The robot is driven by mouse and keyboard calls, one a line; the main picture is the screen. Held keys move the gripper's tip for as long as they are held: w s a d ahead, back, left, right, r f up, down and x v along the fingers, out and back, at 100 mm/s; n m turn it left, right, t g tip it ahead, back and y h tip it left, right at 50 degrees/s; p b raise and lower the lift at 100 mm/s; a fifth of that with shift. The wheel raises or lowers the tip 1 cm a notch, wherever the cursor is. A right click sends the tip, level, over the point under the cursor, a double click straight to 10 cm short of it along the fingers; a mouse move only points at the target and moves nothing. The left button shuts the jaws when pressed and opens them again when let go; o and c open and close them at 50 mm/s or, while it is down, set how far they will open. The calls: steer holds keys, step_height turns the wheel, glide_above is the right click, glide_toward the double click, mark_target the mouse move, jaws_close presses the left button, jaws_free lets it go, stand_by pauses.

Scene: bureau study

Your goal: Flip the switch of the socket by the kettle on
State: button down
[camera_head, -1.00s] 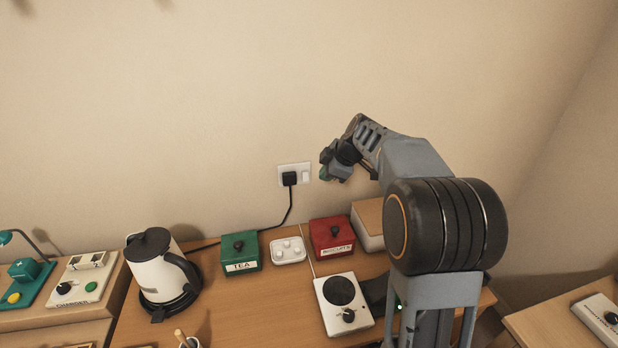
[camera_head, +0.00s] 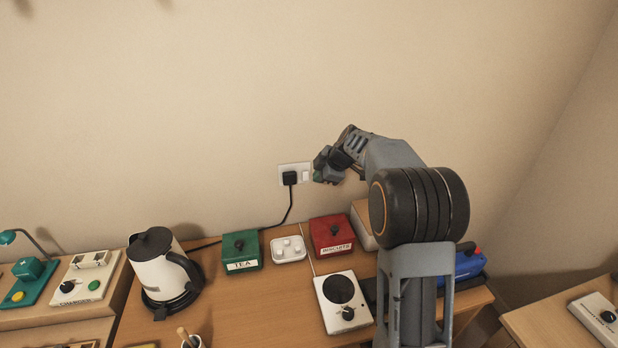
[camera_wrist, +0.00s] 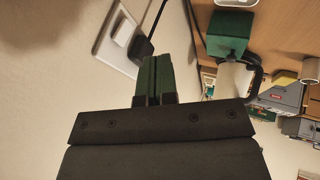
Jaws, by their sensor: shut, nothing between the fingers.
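The white wall socket (camera_head: 283,168) has a black plug (camera_head: 290,178) in it, with a cable running down to the desk and left toward the kettle. Its white rocker switch (camera_head: 306,175) is on the right side. My gripper (camera_head: 318,177) is shut and empty, its fingertips close to the switch; I cannot tell whether they touch. In the wrist view the shut green fingers (camera_wrist: 152,70) point at the socket plate (camera_wrist: 104,40), beside the plug (camera_wrist: 143,48). The switch's position is not clear. The white and black kettle (camera_head: 160,265) stands on its base at the desk's left.
On the desk (camera_head: 240,305) are a green TEA tin (camera_head: 241,250), a white tray (camera_head: 288,249), a red BISCUITS tin (camera_head: 332,234) and a white hotplate (camera_head: 342,302). A blue object (camera_head: 465,265) lies at the right. The wall above the socket is clear.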

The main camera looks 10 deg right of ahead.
mark_target(308, 178)
steer(key=shift+w+a+f+p, duration=0.35)
steer(key=shift+w+f+p, duration=0.2)
steer(key=shift+w+f, duration=0.4)
steer(key=shift+w+a+f+p, duration=0.3)
steer(key=shift+w+f+p, duration=0.35)
steer(key=shift+w, duration=0.55)
steer(key=shift+w+a+f+p, duration=0.35)
steer(key=shift+w+f+p, duration=0.1)
steer(key=shift+w+f, duration=0.55)
steer(key=b, duration=0.1)
steer(key=f+b, duration=0.1)
steer(key=shift+w+b, duration=0.2)
steer(key=shift+b, duration=0.2)
steer(key=shift+r+t, duration=0.3)
steer(key=shift+r, duration=0.2)
